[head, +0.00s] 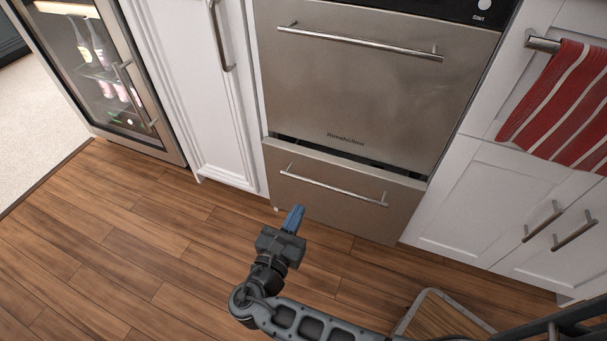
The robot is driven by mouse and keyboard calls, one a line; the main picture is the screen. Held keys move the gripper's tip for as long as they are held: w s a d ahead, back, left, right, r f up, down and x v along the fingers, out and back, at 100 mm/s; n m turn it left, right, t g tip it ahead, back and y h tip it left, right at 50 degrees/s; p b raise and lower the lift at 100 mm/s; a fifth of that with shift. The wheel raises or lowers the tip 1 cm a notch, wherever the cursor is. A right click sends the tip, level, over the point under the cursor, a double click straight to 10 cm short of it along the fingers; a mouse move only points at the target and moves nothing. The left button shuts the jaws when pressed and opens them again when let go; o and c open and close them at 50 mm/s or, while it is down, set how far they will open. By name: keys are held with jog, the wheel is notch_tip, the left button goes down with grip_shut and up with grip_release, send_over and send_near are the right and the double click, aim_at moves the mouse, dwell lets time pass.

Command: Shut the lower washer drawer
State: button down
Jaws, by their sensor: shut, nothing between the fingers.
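The lower washer drawer (335,208) has a steel front with a bar handle (333,187) across its upper part. It stands a little proud of the upper steel front (365,90), and a dark gap (345,155) shows above its top edge. My gripper (296,211) has blue fingers that are shut and empty. In the head view it is in front of the drawer's lower left part, below the left end of the handle. I cannot tell whether the fingertips touch the drawer front.
A white cabinet (205,90) and a glass-door fridge (105,75) stand to the left. White cabinet doors (500,205) and a red striped towel (562,105) are to the right. A wood-topped stool or step (440,318) is at the lower right. The wood floor (120,240) at left is clear.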

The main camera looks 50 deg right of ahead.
jog(key=b, duration=0.4)
send_near(321, 163)
jog(key=x, duration=0.5)
jog(key=shift+d+f, duration=0.2)
jog(key=shift+w+d+r, duration=0.1)
jog(key=shift+w+d, duration=0.2)
jog(key=shift+d, duration=0.35)
